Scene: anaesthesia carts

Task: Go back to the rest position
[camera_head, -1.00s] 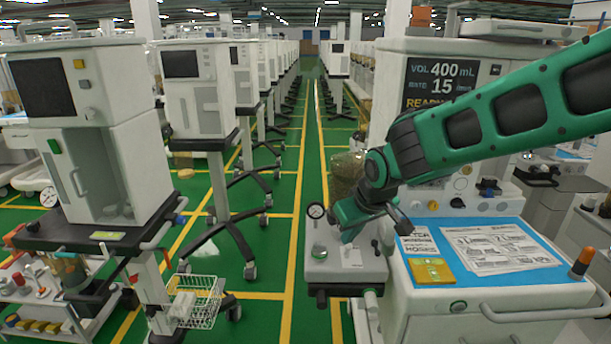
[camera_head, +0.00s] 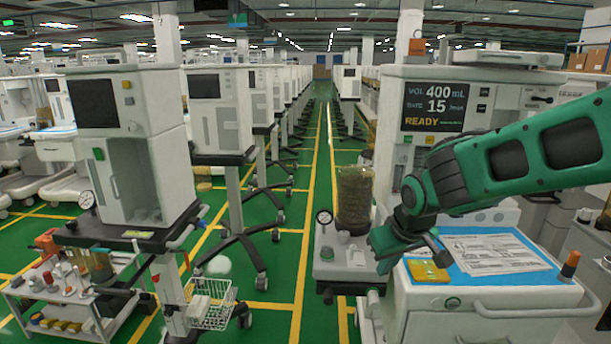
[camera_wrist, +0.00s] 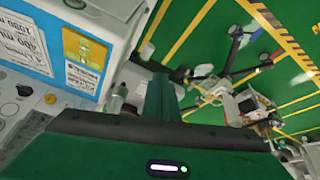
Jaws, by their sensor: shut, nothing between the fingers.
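My green gripper (camera_head: 384,258) hangs at the end of my green arm, in front of the right-hand anaesthesia cart (camera_head: 470,305). It points down and to the left, beside the cart's small side shelf (camera_head: 338,268). In the wrist view the fingers (camera_wrist: 159,97) are together as one dark green strip, with nothing held. Whether it touches the shelf or the cart cannot be told. My forearm covers part of the cart's front panel.
A granule-filled canister (camera_head: 355,195) and a gauge (camera_head: 324,217) stand at the side shelf. The cart's top bears a blue mat with papers and a yellow card (camera_head: 428,271). A green aisle (camera_head: 280,255) is open between the cart rows. A wire basket (camera_head: 212,305) hangs at left.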

